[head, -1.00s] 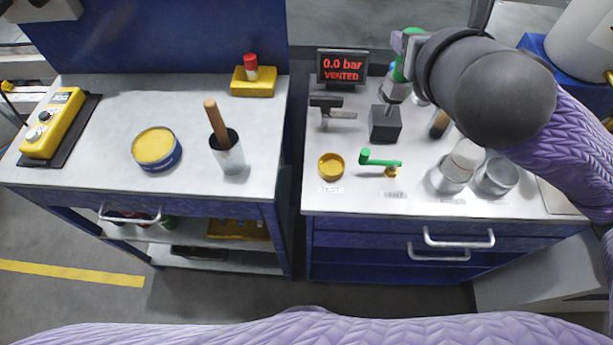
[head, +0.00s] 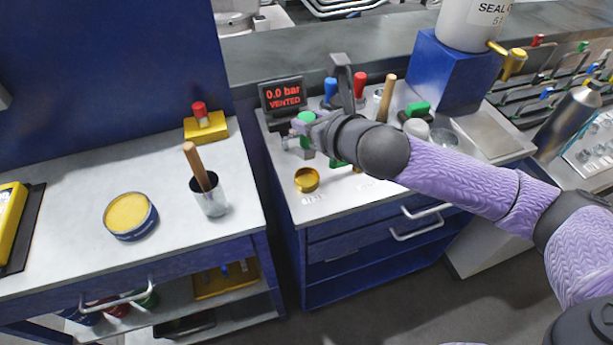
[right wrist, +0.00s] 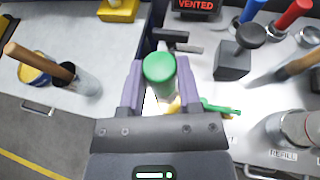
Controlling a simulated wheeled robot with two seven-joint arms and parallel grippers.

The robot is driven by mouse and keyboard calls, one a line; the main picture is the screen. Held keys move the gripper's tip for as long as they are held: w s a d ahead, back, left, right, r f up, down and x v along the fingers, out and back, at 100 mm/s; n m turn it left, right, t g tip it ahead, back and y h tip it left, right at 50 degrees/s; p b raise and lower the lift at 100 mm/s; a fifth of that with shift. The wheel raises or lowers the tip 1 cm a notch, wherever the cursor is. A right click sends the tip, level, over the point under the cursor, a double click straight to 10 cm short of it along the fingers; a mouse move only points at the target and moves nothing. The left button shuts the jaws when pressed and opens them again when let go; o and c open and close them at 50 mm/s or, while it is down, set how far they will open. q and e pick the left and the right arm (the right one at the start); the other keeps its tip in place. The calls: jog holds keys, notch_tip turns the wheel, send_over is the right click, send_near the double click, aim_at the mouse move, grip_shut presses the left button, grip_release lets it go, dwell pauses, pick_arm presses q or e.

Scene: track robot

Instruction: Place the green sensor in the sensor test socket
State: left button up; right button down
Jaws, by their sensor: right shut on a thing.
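The green-capped sensor (head: 306,116) is between the fingers of my right gripper (head: 308,130), above the left part of the right-hand bench. In the right wrist view its green cap (right wrist: 159,68) stands between the two purple fingers (right wrist: 158,88). A brass cup (head: 307,180) with a small label, seemingly reading TEST, stands on the bench near its front left; I take it as the sensor test socket. The sensor is apart from it. In the right wrist view the cup is mostly hidden behind the sensor and fingers. My left gripper is out of view.
A green-handled valve (right wrist: 216,108) stands right of the cup. A black block with a knob (right wrist: 233,60) and a pressure display (head: 283,96) reading 0.0 bar VENTED stand behind. The left bench holds a brush in a metal cup (head: 210,198) and a yellow tin (head: 130,214).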

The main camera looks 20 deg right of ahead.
aim_at(312, 156)
notch_tip(312, 156, down, 9)
jog(key=b, duration=0.3)
jog(key=shift+r, duration=0.15)
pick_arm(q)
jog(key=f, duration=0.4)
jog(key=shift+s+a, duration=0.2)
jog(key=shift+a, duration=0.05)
pick_arm(e)
jog(key=shift+r, duration=0.15)
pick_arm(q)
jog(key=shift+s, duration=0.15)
pick_arm(e)
jog(key=shift+c, duration=1.5)
grip_release()
jog(key=shift+f, duration=0.2)
jog(key=shift+r, duration=0.35)
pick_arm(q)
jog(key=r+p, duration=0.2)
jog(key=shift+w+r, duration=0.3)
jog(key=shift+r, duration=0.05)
pick_arm(e)
jog(key=v, duration=1.2)
